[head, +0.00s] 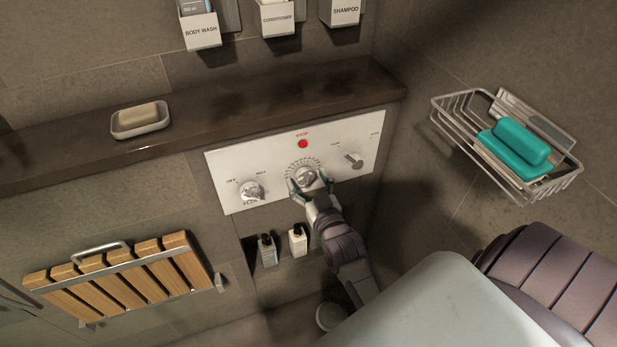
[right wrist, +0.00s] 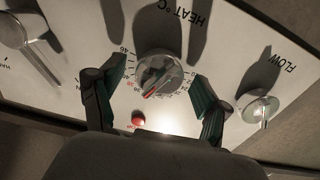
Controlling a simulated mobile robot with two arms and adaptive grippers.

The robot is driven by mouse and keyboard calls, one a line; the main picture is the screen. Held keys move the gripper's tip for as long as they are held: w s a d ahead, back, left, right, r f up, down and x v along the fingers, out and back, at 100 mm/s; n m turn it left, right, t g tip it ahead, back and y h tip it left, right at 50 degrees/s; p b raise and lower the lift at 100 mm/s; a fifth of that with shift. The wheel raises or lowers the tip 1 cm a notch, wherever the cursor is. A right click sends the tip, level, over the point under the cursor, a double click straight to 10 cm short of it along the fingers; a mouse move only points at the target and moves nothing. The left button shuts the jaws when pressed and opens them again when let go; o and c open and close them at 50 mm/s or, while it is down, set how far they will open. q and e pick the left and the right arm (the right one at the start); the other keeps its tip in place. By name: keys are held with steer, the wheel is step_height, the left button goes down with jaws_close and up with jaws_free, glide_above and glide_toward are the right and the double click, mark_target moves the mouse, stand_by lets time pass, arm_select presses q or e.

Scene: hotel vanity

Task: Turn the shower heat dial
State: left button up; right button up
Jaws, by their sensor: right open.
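The heat dial (head: 305,174) is the round silver knob in the middle of the white control panel (head: 228,164). In the right wrist view the heat dial (right wrist: 160,78) has a ring of numbers, a reddish pointer mark and the label HEAT °C. My right gripper (head: 310,187) is at the dial, with its fingers spread. In the right wrist view, my right gripper (right wrist: 160,82) has one teal-padded finger on each side of the dial, with a visible gap on both sides. My left gripper is not in view.
The flow knob (head: 251,190) is left of the heat dial, and a lever (head: 353,160) is on its right. A red stop button (head: 303,143) sits above. A dark ledge (head: 230,113) runs over the panel. Small bottles (head: 298,241) stand in a niche below.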

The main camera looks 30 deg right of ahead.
steer(key=v, duration=1.2)
steer(key=shift+s, duration=0.1)
steer(key=s+a+f+n+g+y, duration=0.1)
steer(key=s+a+f+g+y, duration=0.15)
steer(key=f, duration=0.85)
steer(key=s+a+f+n+g+y, duration=0.1)
steer(key=s+a+f+g, duration=0.2)
steer(key=f, duration=0.7)
steer(key=s+a+f+g+y, duration=0.15)
steer(key=a+f, duration=0.25)
steer(key=f, duration=0.7)
steer(key=s+d+f+n+g, duration=0.1)
steer(key=s+f+g, duration=0.3)
steer(key=s+f, duration=0.4)
steer(key=s+d+f+n+g, duration=0.1)
steer(key=s+f+g, duration=0.4)
steer(key=s, duration=1.2)
step_height(320, 180, down, 4)
steer(key=shift+d+r+h, duration=0.1)
steer(key=shift+d+h, duration=0.2)
steer(key=shift+d, duration=0.55)
